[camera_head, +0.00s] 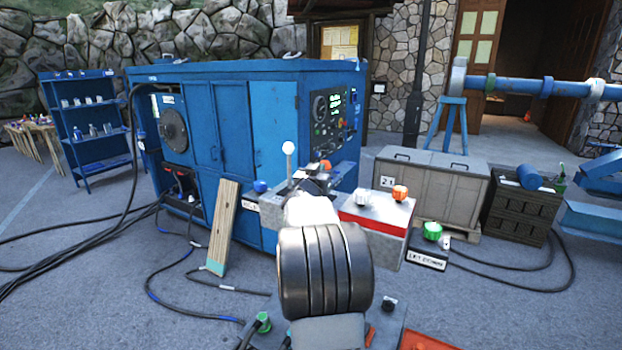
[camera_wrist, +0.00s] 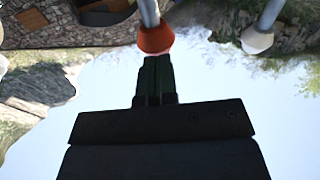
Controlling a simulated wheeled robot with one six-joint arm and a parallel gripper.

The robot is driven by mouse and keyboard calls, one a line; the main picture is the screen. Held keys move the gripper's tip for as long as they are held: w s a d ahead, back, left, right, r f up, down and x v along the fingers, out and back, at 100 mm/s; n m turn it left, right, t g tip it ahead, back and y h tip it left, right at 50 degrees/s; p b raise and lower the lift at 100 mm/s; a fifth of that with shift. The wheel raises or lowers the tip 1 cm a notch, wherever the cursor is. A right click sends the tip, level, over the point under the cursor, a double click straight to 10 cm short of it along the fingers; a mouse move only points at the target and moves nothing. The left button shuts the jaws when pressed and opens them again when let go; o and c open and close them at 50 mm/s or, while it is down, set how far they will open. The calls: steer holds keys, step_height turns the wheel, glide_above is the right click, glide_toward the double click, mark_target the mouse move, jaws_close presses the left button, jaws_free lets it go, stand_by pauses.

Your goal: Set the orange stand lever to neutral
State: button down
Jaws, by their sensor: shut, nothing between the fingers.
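An orange ball knob on a grey rod, the orange stand lever (camera_wrist: 156,38), shows in the wrist view right at the tips of my gripper (camera_wrist: 155,62). The gripper is shut with nothing between its fingers. Its tips overlap the knob's edge in the picture; I cannot tell whether they touch it. In the head view my gripper (camera_head: 323,168) is above the control block, and my arm seems to hide the orange lever. A lever with a white ball (camera_head: 288,148) stands upright just left of the gripper; a white ball (camera_wrist: 257,40) also shows in the wrist view.
A grey box with a red stripe (camera_head: 375,227) carries a white knob (camera_head: 361,198) and an orange knob (camera_head: 400,192). A blue knob (camera_head: 260,186) is at the left. The blue cabinet (camera_head: 240,130) stands behind. A plank (camera_head: 223,228) leans on it, and cables cross the floor.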

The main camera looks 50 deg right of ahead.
steer(key=shift+d+r, duration=0.15)
steer(key=shift+d, duration=0.15)
steer(key=s+a+r, duration=0.1)
steer(key=s+a, duration=0.2)
steer(key=a, duration=0.3)
steer(key=s+a+r+b, duration=0.1)
steer(key=s+a, duration=0.2)
steer(key=a, duration=0.3)
steer(key=shift+a+r, duration=0.2)
steer(key=shift+r, duration=0.2)
